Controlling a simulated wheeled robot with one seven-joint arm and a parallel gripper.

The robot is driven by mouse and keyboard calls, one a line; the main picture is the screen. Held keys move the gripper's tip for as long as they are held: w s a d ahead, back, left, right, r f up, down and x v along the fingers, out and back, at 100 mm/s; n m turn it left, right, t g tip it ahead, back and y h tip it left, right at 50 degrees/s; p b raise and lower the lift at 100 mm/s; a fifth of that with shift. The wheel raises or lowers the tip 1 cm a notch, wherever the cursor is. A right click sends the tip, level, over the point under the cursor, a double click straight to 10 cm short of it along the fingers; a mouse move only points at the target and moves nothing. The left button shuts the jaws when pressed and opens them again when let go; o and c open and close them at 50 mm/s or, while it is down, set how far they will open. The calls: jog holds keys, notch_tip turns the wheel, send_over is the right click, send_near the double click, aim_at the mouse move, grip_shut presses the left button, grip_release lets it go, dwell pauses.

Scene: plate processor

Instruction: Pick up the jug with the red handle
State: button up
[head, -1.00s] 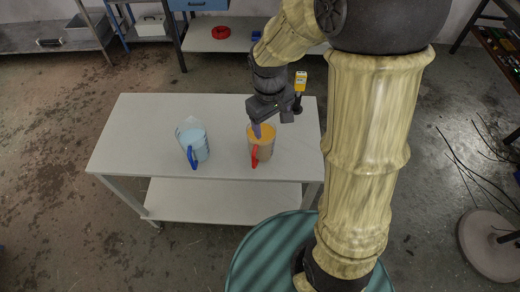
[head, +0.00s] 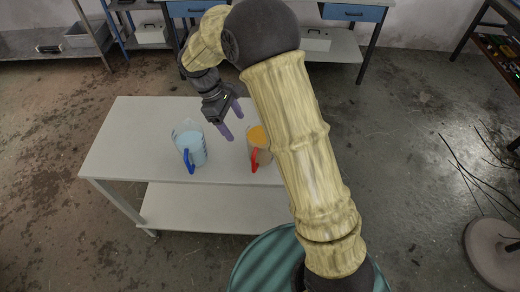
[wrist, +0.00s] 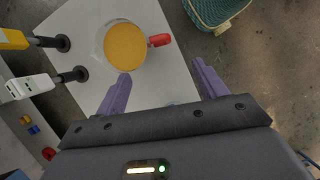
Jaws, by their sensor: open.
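The jug with the red handle (head: 261,146) stands upright on the white table, partly hidden behind my arm, and holds orange contents. It also shows in the wrist view (wrist: 125,48), seen from above, with its red handle pointing right. A second jug with a blue handle (head: 190,146) and pale blue contents stands to its left. My gripper (head: 234,120) is open and empty above the table, up and left of the red-handled jug and apart from it. In the wrist view its two purple fingers (wrist: 160,85) are spread, with the jug beyond them, slightly left of centre.
The white table (head: 125,150) has a lower shelf and bare room at its left. In the wrist view a yellow device (wrist: 14,39) and a white device (wrist: 30,86) on black mounts lie left of the jug. A teal item (wrist: 215,8) shows at the top.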

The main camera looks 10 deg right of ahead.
jog(key=p+x, duration=0.1)
jog(key=x, duration=0.9)
jog(key=shift+f, duration=0.35)
jog(key=shift+d, duration=0.1)
jog(key=p+x, duration=0.1)
jog(key=x, duration=0.5)
jog(key=shift+r, duration=0.1)
grip_shut()
